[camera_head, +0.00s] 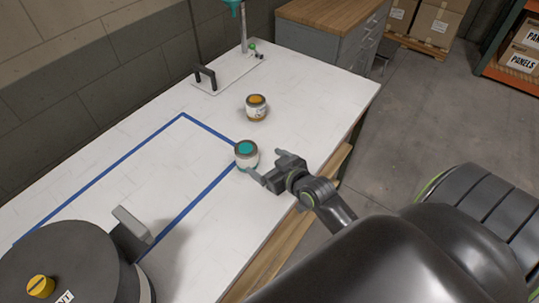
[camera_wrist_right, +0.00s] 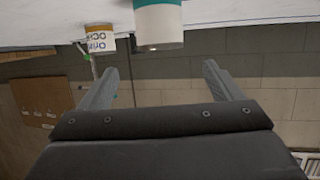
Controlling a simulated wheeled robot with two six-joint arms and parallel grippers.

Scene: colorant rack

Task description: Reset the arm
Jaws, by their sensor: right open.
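A small can with a teal top (camera_head: 246,153) stands upright on the white table, near the corner of the blue tape outline. My right gripper (camera_head: 266,168) is just right of this can, open and with nothing held. In the right wrist view, which is upside down, the teal-and-white can (camera_wrist_right: 158,25) shows beyond the two spread fingers (camera_wrist_right: 160,75), apart from them. My left gripper is not in view.
A big dark round container (camera_head: 75,262) with a yellow cap fills the near left. A plate with a black handle (camera_head: 204,77) and a stand lies at the back. A wooden-topped cabinet (camera_head: 325,40) is behind the table. The taped area's middle is clear.

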